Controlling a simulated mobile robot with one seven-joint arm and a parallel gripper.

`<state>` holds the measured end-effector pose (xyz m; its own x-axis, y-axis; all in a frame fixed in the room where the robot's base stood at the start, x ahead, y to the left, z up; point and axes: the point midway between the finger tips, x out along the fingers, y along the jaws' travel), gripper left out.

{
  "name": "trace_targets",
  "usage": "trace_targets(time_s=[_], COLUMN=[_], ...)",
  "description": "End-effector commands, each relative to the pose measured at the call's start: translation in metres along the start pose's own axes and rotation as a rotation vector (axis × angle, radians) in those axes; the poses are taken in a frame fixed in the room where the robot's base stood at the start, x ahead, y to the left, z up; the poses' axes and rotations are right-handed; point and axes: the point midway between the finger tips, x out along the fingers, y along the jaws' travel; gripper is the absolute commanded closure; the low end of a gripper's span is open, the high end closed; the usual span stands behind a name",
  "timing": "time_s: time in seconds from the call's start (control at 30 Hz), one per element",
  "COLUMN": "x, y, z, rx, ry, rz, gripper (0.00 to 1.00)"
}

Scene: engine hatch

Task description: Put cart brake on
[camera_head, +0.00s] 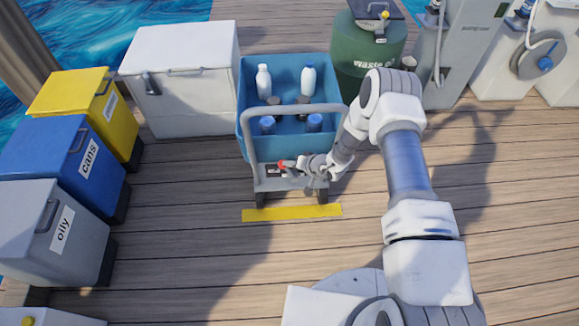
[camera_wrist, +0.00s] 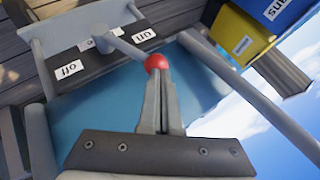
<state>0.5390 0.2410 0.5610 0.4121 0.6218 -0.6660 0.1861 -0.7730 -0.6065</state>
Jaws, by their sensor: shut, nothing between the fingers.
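The cart (camera_head: 304,111) is a blue bin with a grey push handle, standing on the deck. A dark brake panel (camera_head: 272,172) is low on its near side.
Bottles (camera_head: 264,82) stand in the cart. A yellow strip (camera_head: 292,213) lies on the deck in front. A white chest (camera_head: 182,77) and several bins (camera_head: 62,165) stand left; a green waste barrel (camera_head: 368,58) stands behind right.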

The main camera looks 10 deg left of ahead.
Motion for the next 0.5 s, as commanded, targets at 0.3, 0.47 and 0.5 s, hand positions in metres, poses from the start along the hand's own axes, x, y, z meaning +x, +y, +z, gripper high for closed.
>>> trace_targets(time_s=[0.3, 0.47, 0.5], x=[-0.005, -0.01, -0.011], y=[-0.004, -0.009, -0.009], z=[-0.003, -0.006, -0.007], rx=[-0.001, -0.001, 0.0], ry=[0.0, 0.001, 0.001], rz=[-0.001, -0.001, -0.001], gripper=[1.0, 1.0, 1.0])
